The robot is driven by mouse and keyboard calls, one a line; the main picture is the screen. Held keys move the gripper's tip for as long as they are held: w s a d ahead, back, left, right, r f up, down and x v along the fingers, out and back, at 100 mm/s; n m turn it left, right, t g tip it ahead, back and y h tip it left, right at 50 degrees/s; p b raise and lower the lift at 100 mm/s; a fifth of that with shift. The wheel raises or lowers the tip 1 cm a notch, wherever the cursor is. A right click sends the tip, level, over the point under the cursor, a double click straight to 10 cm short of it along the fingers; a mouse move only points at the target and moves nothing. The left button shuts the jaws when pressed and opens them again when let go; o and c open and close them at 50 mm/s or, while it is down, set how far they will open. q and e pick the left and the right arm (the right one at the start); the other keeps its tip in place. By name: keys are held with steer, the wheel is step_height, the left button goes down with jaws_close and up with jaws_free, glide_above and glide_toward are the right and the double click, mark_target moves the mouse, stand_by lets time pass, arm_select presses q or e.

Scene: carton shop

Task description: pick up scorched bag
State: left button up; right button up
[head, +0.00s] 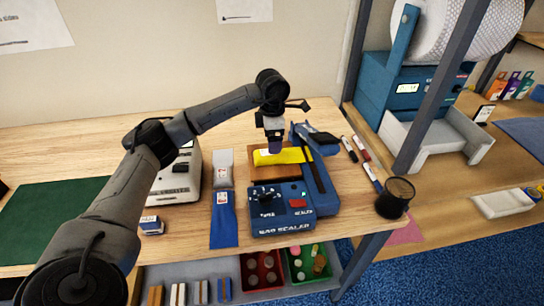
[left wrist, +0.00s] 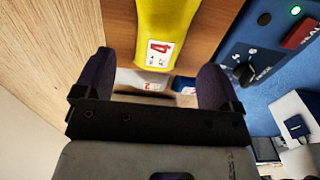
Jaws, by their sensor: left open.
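A yellow bag (head: 283,156) lies on the wooden block (head: 262,170) of the blue bag sealer (head: 283,212). In the left wrist view the yellow bag (left wrist: 166,25) shows a white label with a red 4. No scorch mark is clear on the part I see. My left gripper (head: 274,147) is above the bag, pointing down. Its two dark fingers (left wrist: 155,65) are apart, with the labelled end of the bag showing between and beyond them. Nothing is held. The bag's contact with the fingers cannot be told. My right gripper is out of view.
A grey bag (head: 223,168) and a blue bag (head: 223,220) lie left of the sealer. A white machine (head: 184,181) stands behind my arm. Markers (head: 360,147) and a dark cup (head: 394,197) are at the right. A green mat (head: 45,215) is at the left.

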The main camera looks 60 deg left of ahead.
mark_target(283, 154)
arm_select(q)
steer(key=shift+s+f, duration=0.15)
steer(key=shift+f, duration=2.75)
steer(key=c, duration=1)
